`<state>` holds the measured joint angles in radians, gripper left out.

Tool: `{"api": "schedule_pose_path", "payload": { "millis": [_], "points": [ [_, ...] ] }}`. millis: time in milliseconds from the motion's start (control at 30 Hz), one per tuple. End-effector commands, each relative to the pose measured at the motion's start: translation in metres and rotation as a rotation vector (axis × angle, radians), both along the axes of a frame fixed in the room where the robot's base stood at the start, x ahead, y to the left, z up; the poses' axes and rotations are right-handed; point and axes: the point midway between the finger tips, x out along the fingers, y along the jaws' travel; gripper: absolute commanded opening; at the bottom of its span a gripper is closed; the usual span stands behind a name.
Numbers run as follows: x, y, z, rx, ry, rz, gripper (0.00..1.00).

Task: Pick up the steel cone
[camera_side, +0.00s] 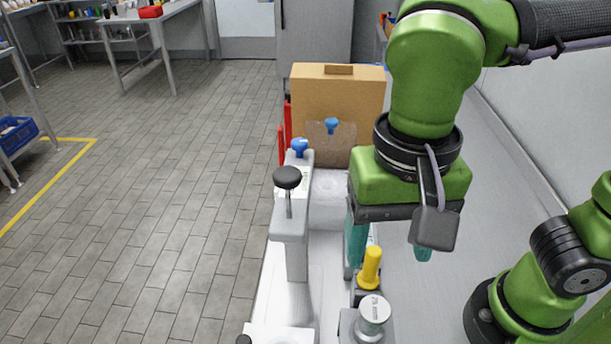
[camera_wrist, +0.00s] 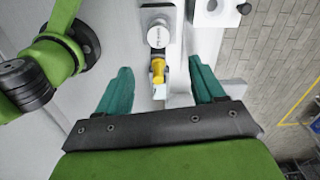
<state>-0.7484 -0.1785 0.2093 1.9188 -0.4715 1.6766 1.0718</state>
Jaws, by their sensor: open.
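The steel piece that best matches the steel cone is a round silver top with dark lettering (camera_side: 374,310), upright in a grey holder at the bottom of the side view. It shows in the wrist view at top centre (camera_wrist: 158,31); its lower part is hidden. My gripper (camera_side: 389,250) points down with its teal fingers apart and nothing between them, above and behind the steel piece in the side view. In the wrist view the fingers (camera_wrist: 160,68) frame a yellow peg-like piece (camera_wrist: 158,70), which stands beside the steel piece.
The yellow piece (camera_side: 370,268) is close to the fingers. A grey post fixture with a black knob (camera_side: 287,178) stands to the left. A brown box (camera_side: 335,100) and blue knobs (camera_side: 331,125) stand behind. The light bench (camera_side: 445,295) is clear to the right, before another green arm (camera_side: 540,285).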

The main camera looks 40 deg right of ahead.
Motion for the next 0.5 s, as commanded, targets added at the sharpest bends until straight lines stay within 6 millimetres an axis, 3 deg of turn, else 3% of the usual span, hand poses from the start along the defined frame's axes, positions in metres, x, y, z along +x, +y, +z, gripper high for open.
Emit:
{"api": "schedule_pose_path", "payload": {
  "millis": [300, 500],
  "points": [
    [-0.001, -0.001, -0.070, -0.003, 0.005, 0.003, 0.68],
    [-0.001, 0.000, -0.094, 0.000, 0.002, 0.002, 0.68]
  ]
}}
